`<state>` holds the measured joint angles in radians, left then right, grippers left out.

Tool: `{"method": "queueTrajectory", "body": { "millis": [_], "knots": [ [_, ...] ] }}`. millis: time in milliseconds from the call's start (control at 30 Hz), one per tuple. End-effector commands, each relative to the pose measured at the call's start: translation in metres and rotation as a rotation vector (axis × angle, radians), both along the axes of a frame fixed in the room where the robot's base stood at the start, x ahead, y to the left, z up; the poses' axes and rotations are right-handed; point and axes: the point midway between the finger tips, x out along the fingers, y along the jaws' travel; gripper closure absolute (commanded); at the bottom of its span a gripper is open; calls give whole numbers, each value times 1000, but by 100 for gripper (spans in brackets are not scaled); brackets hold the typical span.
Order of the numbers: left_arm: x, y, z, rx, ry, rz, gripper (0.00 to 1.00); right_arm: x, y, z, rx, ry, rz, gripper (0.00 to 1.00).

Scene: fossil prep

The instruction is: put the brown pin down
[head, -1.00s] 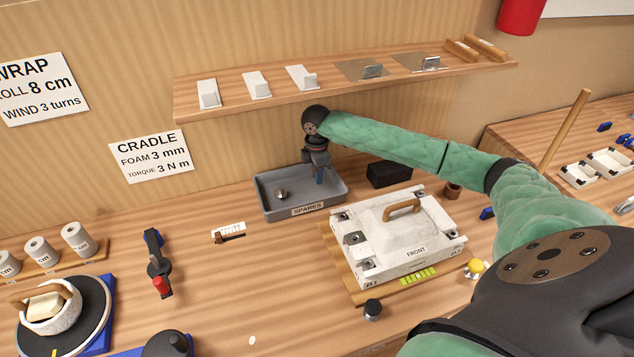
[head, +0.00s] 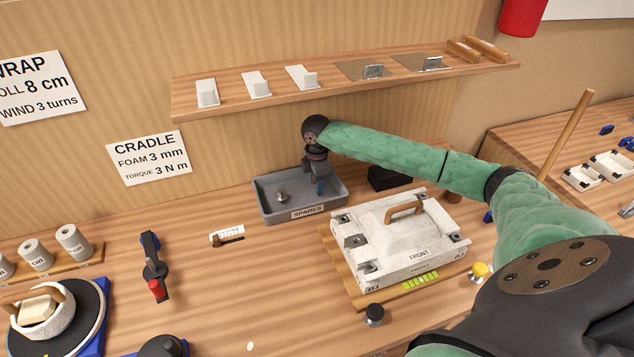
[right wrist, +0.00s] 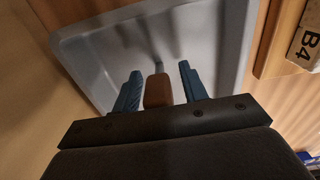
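The brown pin (right wrist: 158,90) shows in the right wrist view between the two blue fingers of my right gripper (right wrist: 161,88). A gap shows between the pin and the right-hand finger, and a thin one on the other side, so the gripper looks open around it. The grey SPARES tray (right wrist: 90,62) lies behind the pin. In the head view my right gripper (head: 320,187) points down into the right part of this tray (head: 267,213); the pin cannot be made out there. Whether it touches the tray floor is unclear. My left gripper is not in view.
A small metal knob-like part (head: 281,197) lies in the tray's left part. A black block (head: 388,178) stands right of the tray, and a white FRONT case (head: 400,245) in front of it. A shelf (head: 330,88) runs above.

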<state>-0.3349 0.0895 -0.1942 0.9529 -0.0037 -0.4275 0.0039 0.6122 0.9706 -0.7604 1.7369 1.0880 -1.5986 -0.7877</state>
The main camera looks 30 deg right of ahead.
Motion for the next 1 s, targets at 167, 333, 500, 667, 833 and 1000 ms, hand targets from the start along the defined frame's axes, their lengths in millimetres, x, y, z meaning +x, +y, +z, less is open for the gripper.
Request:
{"method": "queueTrajectory", "body": {
  "millis": [167,333,500,667,833,1000],
  "knots": [
    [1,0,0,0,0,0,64,0,0,0,0,0,0,57],
    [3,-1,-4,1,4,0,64,1,0,9,-1,-3,0,57],
    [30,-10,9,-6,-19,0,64,1,0,34,0,-3,1,57],
    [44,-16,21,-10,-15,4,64,1,0,56,0,-2,0,57],
    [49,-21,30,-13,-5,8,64,1,0,72,0,-1,0,57],
    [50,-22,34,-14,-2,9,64,0,0,77,0,0,0,57]
  ]
}}
